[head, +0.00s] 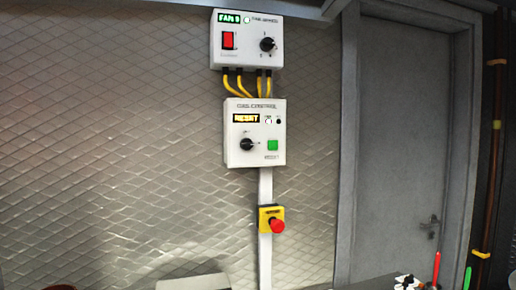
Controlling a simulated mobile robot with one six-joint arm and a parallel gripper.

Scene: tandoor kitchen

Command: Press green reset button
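A small label sits just below the button. The box's amber display (246,119) appears to read "RESET", and a black knob (247,144) sits left of the button. My gripper cannot be made out in the head view. Nothing covers the button.
Above is a white fan box (247,58) with a red switch (228,40), joined by yellow cables. A red emergency button (277,225) on a yellow housing is below. A grey door (400,140) stands at right.

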